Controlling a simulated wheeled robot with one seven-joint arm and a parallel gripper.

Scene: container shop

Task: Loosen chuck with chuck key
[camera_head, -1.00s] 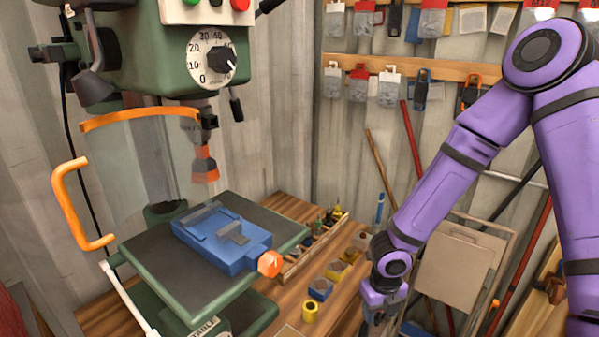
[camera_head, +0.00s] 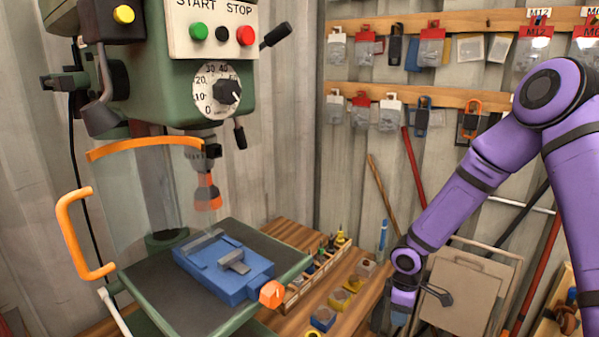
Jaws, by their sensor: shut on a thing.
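The drill press chuck (camera_head: 210,151) is dark grey and hangs under the green drill head, behind the clear guard. An orange-tipped tool (camera_head: 207,191) sits in it, pointing down. My gripper (camera_head: 392,318) is low, right of the drill press and over the right end of the wooden bench. It is shut on a dark grey tool, which looks like the chuck key (camera_head: 436,294); its end sticks out to the right. The fingertips are small and partly hidden. My gripper is well apart from the chuck.
The clear guard with an orange rim (camera_head: 140,146) and orange handle (camera_head: 78,235) stands before the chuck. A blue vise (camera_head: 225,269) with an orange knob sits on the green drill table (camera_head: 190,308). Small blocks and a bit rack (camera_head: 318,270) line the bench.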

